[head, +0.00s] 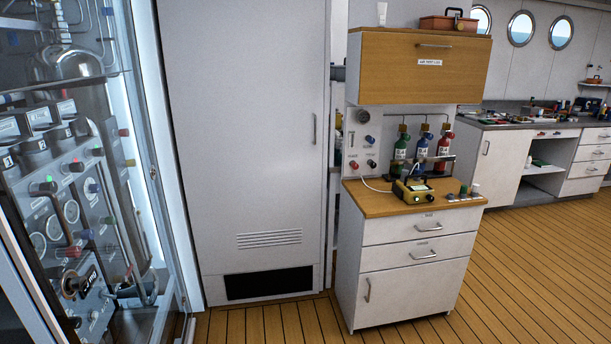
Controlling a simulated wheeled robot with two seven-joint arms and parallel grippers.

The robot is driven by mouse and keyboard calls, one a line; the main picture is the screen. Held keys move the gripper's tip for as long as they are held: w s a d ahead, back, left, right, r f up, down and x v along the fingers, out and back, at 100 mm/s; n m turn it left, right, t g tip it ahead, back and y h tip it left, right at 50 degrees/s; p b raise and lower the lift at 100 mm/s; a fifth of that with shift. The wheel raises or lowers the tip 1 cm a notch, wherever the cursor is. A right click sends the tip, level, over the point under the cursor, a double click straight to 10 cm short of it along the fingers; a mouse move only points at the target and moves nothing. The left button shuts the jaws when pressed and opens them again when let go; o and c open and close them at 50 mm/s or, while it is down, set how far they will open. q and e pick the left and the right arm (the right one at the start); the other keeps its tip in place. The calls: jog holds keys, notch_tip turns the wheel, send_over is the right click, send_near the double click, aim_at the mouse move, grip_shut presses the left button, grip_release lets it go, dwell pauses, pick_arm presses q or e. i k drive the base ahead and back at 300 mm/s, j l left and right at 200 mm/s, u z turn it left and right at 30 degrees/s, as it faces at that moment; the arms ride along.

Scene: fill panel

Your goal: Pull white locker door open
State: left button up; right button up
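The tall white locker door (245,130) stands in the middle left of the head view and looks shut. Its slim vertical handle (314,129) is near the right edge. A vent grille (269,239) and a dark panel (268,282) are low on the locker front. The locker's top is cut off by the picture edge. Neither of my grippers shows in this view.
A glass-fronted panel cabinet (150,170) with valves and gauges stands close at left. A white drawer cabinet (412,262) with a wooden top is right of the locker, carrying a yellow device (412,191) and small cylinders. Plank floor (520,270) is clear at right.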

aim_at(246, 78)
jog(key=i+l, duration=0.15)
jog(key=i, duration=2.55)
jog(key=j+u, duration=0.05)
jog(key=j, duration=0.1)
